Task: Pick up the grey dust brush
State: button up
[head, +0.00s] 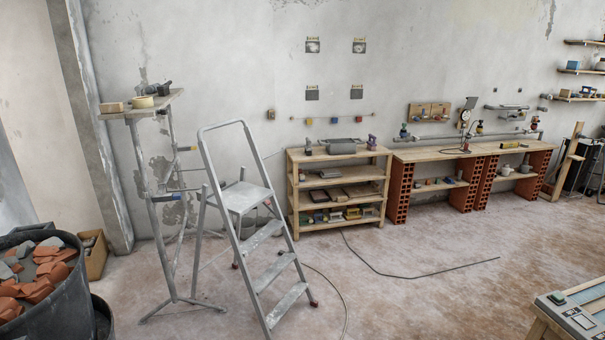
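I cannot make out a grey dust brush for certain in the head view. A small dark grey object (164,88) lies on the high trestle board (135,112) at the left, too small to identify. Several small grey and dark items lie on the wooden shelf unit (382,188) at the back wall, also too small to name. My gripper is not in view.
An aluminium stepladder (264,238) stands in front of the trestle. A black bucket of rubble (62,312) is at the lower left. A workbench on red bricks (398,192) lines the back wall. Cables (420,274) cross the otherwise open floor. A table corner (565,313) is lower right.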

aim_at(308, 149)
jog(key=i+l+z, duration=0.35)
jog(key=i, duration=0.55)
jog(key=i+z, duration=0.4)
jog(key=i, duration=0.45)
jog(key=i+u, duration=0.15)
jog(key=i, duration=0.4)
jog(key=i+l+u, duration=0.1)
jog(key=i, duration=0.45)
jog(key=i+l+u, duration=0.15)
jog(key=i, duration=0.35)
jog(key=i+l+u, duration=0.15)
jog(key=i+l, duration=0.15)
jog(key=i, duration=0.25)
jog(key=i+l+u, duration=0.25)
jog(key=i, duration=0.15)
jog(key=i+l+u, duration=0.2)
jog(key=i+l, duration=0.05)
jog(key=i, duration=0.1)
